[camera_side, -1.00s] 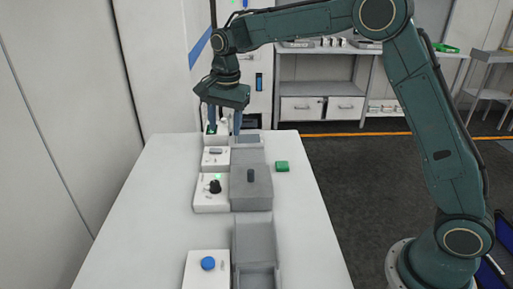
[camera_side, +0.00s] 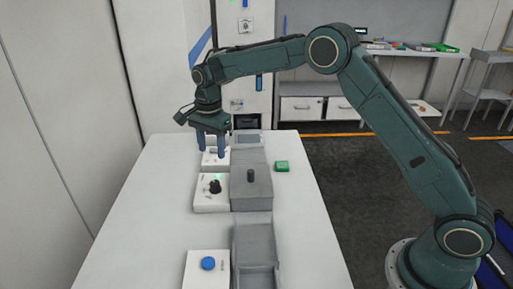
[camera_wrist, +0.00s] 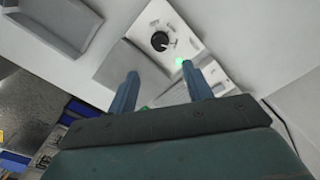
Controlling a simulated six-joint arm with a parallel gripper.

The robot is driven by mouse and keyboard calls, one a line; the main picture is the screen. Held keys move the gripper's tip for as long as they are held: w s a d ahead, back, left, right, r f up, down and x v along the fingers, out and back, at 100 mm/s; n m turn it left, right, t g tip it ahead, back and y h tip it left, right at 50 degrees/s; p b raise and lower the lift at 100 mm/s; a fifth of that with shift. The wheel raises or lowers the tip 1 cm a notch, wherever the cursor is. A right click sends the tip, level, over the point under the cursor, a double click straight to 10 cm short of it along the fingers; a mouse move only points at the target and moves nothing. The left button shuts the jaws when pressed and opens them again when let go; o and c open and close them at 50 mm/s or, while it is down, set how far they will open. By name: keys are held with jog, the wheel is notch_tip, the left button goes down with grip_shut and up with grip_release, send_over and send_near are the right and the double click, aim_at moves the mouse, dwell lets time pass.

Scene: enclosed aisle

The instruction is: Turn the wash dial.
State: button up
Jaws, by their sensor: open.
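The wash dial looks to be the black knob (camera_side: 215,186) on a white box (camera_side: 203,204), with a small green light beside it. The same knob shows in the wrist view (camera_wrist: 160,41), with marks around it and the green light (camera_wrist: 181,62) beside it. My gripper (camera_side: 211,151) points down, open and empty, over the smaller white box just behind the dial's box. In the wrist view its two fingertips (camera_wrist: 160,72) are apart, with the knob beyond them and not between them. The fingers partly hide the smaller box.
A grey block (camera_side: 251,203) with a dark peg stands right of the dial's box. A grey tray (camera_side: 254,254) and a white box with a blue button (camera_side: 208,263) are nearer. The table's left side is clear.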

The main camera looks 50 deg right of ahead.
aim_at(215, 182)
notch_tip(215, 182, down, 12)
jog(key=shift+w+f, duration=0.15)
dwell(0.5)
jog(key=c, duration=1)
jog(key=shift+o, duration=0.2)
